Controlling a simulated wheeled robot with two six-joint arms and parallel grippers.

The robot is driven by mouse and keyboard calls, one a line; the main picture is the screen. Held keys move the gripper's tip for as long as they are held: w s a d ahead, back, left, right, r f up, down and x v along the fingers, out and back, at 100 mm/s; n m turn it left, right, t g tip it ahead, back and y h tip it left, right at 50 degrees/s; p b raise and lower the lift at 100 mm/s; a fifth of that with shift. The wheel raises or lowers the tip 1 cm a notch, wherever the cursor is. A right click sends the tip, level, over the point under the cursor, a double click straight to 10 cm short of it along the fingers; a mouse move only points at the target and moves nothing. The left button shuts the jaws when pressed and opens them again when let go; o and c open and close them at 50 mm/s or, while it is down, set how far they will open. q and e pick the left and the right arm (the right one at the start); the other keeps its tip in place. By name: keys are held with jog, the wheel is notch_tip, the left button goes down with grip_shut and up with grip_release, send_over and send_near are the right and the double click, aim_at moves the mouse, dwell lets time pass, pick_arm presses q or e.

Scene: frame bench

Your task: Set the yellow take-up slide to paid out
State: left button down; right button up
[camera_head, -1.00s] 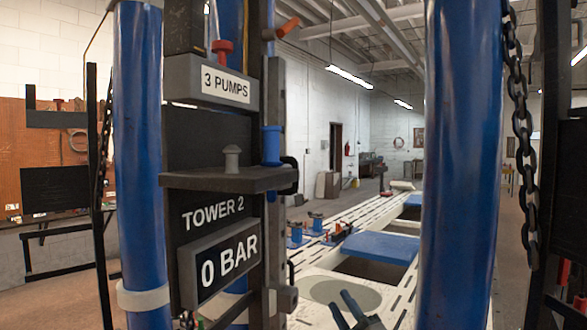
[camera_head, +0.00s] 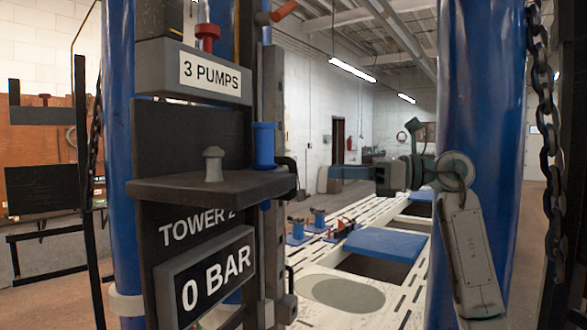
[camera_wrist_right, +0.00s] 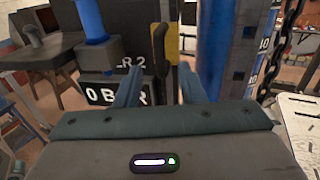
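In the right wrist view a yellow plate (camera_wrist_right: 172,48) stands upright ahead, with a dark upright handle (camera_wrist_right: 160,48) in front of it. I take this plate to be part of the yellow take-up slide; its setting cannot be read. In the head view only a thin yellow strip (camera_head: 236,22) shows behind the tower's dark post. My right gripper (camera_wrist_right: 158,86) is open and empty, its two fingers apart, with the yellow plate beyond the gap. My left gripper is out of view.
The tower carries a "3 PUMPS" sign (camera_head: 211,77), a "0 BAR" sign (camera_head: 217,278) and a dark shelf (camera_head: 215,187). A blue column (camera_head: 480,90) and chain (camera_head: 547,130) stand at right. The slotted bench (camera_head: 395,238) recedes behind. Open air lies between tower and gripper.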

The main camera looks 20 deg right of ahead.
aim_at(293, 166)
jog(key=p+x, duration=0.3)
jog(key=x, duration=0.6)
jog(key=shift+s+p, duration=0.1)
jog(key=shift+p, duration=0.3)
jog(key=shift+w+a+f, duration=0.1)
jog(key=shift+w+a, duration=0.15)
jog(key=shift+a, duration=0.15)
grip_shut()
